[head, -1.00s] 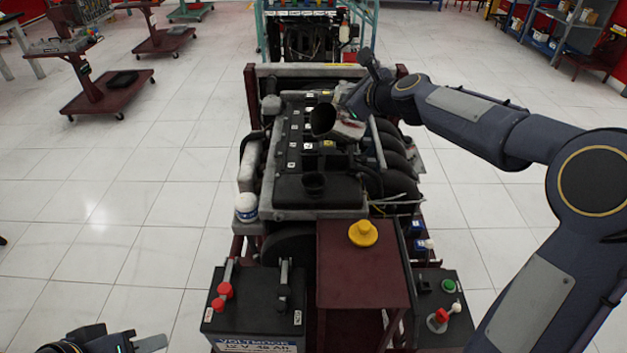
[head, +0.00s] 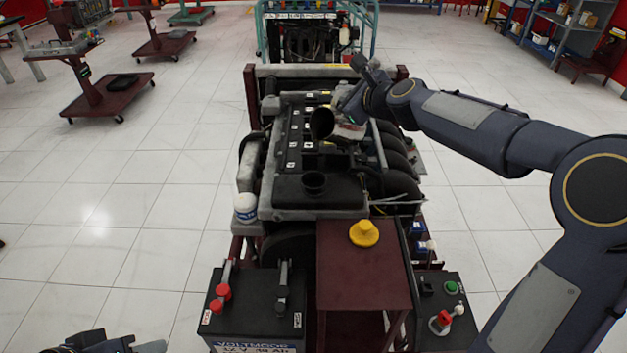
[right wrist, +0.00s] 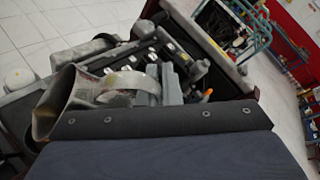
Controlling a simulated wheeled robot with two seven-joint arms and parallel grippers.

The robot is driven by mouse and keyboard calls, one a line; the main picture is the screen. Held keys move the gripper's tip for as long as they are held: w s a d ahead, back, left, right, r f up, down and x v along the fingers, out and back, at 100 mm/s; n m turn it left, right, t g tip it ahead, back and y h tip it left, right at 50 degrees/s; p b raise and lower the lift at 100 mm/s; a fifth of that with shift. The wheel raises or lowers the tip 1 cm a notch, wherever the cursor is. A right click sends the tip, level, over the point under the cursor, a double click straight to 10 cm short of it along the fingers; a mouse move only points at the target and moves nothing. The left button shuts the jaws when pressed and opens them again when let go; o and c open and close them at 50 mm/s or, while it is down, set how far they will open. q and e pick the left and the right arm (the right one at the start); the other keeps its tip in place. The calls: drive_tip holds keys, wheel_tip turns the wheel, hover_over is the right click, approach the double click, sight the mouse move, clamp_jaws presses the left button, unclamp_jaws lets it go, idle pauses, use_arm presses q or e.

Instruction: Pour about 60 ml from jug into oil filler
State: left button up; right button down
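The jug (head: 349,131) is over the engine in the head view, tilted, its dark open mouth facing left and toward me. My right gripper (head: 350,112) is at the jug's far side and appears shut on it; its fingertips are largely hidden. In the right wrist view the jug's mouth (right wrist: 57,103) is at the left, beyond my dark gripper body. No flowing liquid is visible. My left gripper (head: 122,344) is cut off at the bottom left.
A yellow cap (head: 363,233) sits on a dark red stand (head: 350,275) in front of the engine (head: 290,200). A black battery (head: 250,310) with red terminals stands at the lower left. A control box (head: 440,300) is at the lower right. Open floor lies on both sides.

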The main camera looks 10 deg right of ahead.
drive_tip(key=shift+s+a+f+b, duration=0.1)
drive_tip(key=shift+s+a+b, duration=0.05)
drive_tip(key=shift+b, duration=0.15)
idle(0.6)
drive_tip(key=shift+w+d+n, duration=0.3)
drive_tip(key=shift+d, duration=0.15)
drive_tip(key=shift+d, duration=0.1)
drive_tip(key=shift+s+a+n+t+h+b, duration=0.15)
drive_tip(key=shift+a+n+t+h+b, duration=0.15)
drive_tip(key=shift+a+n, duration=0.1)
idle(1.7)
